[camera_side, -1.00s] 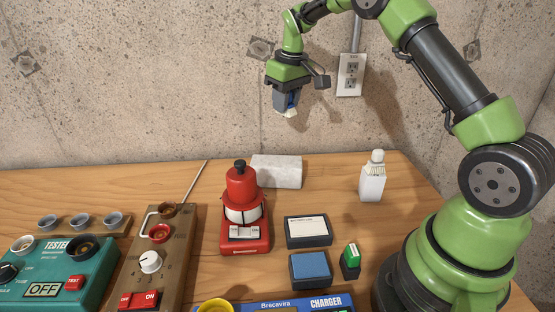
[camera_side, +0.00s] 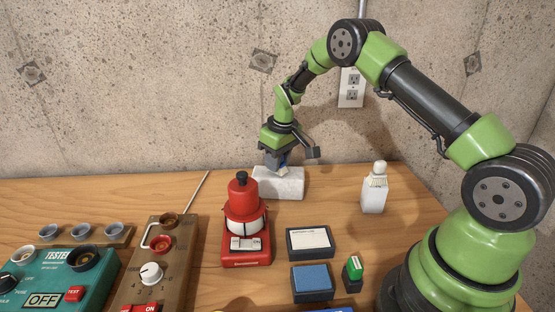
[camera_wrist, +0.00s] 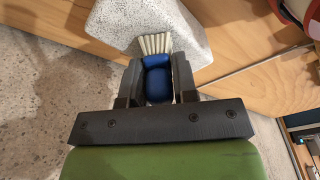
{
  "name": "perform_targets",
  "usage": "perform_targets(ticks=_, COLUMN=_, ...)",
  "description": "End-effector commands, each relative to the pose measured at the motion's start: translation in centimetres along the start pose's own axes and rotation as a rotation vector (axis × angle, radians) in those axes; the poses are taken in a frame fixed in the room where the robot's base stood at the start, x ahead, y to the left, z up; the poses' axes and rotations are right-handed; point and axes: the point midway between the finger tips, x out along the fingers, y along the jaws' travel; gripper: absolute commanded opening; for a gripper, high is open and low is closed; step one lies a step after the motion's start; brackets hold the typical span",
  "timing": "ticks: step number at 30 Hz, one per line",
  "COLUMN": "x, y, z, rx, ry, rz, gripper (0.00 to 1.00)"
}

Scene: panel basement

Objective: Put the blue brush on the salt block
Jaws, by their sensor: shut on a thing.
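The blue brush (camera_wrist: 158,80) is between the fingers of my gripper (camera_wrist: 157,84), which is shut on it. Its pale bristles (camera_wrist: 155,44) point away from the gripper in the wrist view. The salt block (camera_side: 290,184) is a whitish, rough block at the back of the table by the wall. It also fills the upper middle of the wrist view (camera_wrist: 190,30). In the side view my gripper (camera_side: 277,168) is at the block's top left part, with only a little blue showing. I cannot tell whether the brush touches the block.
A red lantern-like device (camera_side: 244,225) stands in front of the block. A label box (camera_side: 310,241), blue pad (camera_side: 312,282) and green-topped stamp (camera_side: 353,272) lie nearer. The concrete wall (camera_side: 150,80) is close behind.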

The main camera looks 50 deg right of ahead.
Motion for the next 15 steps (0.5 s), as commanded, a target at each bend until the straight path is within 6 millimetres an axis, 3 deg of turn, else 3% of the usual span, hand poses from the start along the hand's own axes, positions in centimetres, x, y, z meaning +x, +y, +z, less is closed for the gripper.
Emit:
perform_targets(ticks=6, x=0.22, y=0.01, z=0.03, rx=0.0, ry=0.0, rz=0.0, gripper=0.03)
perform_targets(ticks=7, x=0.26, y=0.01, z=0.04, rx=0.0, ry=0.0, rz=0.0, gripper=0.29)
perform_targets(ticks=10, x=0.21, y=0.01, z=0.02, rx=0.0, ry=0.0, rz=0.0, gripper=0.52)
perform_targets(ticks=15, x=0.21, y=0.01, z=0.02, rx=-0.001, ry=0.0, rz=0.0, gripper=0.52)
